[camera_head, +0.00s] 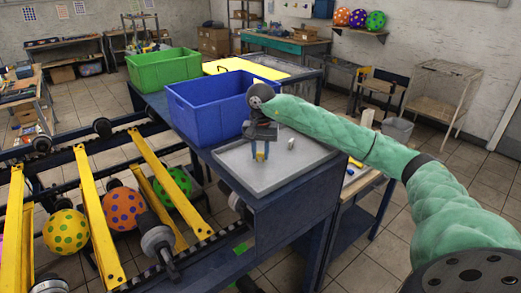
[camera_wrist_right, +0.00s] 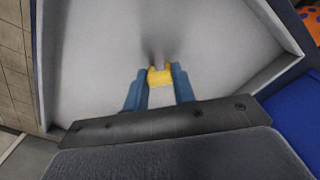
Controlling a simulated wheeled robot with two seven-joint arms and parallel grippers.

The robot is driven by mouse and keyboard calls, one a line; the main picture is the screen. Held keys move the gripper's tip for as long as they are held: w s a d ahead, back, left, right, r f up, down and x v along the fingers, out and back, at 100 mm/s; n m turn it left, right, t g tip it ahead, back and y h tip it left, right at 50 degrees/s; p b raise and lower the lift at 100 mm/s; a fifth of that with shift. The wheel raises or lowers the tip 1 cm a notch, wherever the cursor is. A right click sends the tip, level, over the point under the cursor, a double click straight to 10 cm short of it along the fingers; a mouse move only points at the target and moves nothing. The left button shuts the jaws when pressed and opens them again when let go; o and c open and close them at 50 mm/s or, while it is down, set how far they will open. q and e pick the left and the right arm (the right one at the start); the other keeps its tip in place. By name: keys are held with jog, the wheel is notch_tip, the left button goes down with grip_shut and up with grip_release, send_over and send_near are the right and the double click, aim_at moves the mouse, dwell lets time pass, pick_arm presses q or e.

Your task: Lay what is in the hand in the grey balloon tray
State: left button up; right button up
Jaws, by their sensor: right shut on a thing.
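The grey balloon tray (camera_head: 236,162) lies on the dark blue bench, and its pale floor and raised rim fill much of the right wrist view (camera_wrist_right: 95,60). My right gripper (camera_head: 261,151) is above the tray, pointing down. Its blue fingers (camera_wrist_right: 160,88) are shut on a small yellow thing (camera_wrist_right: 160,76), which sticks out past the fingertips. The held thing is low over the tray floor; I cannot tell whether it touches. A small cream-white piece (camera_head: 291,144) is in the tray, to the right of the gripper. My left gripper is not in view.
A blue crate (camera_head: 212,106) stands right behind the tray, with a green crate (camera_head: 165,69) beyond it. At left, a rack with yellow bars (camera_head: 98,215) holds dotted balls (camera_head: 124,208). The tray's right half has free room.

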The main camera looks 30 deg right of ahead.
aim_at(261, 153)
jog(key=shift+f, duration=0.1)
jog(key=o, duration=0.9)
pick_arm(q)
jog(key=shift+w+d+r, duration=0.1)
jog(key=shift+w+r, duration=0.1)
pick_arm(e)
jog(key=shift+r, duration=0.35)
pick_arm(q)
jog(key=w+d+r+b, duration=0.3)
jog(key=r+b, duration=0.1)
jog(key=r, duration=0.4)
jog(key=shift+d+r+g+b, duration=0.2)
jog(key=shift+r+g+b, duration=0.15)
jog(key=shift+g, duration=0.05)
pick_arm(e)
jog(key=shift+r, duration=5.75)
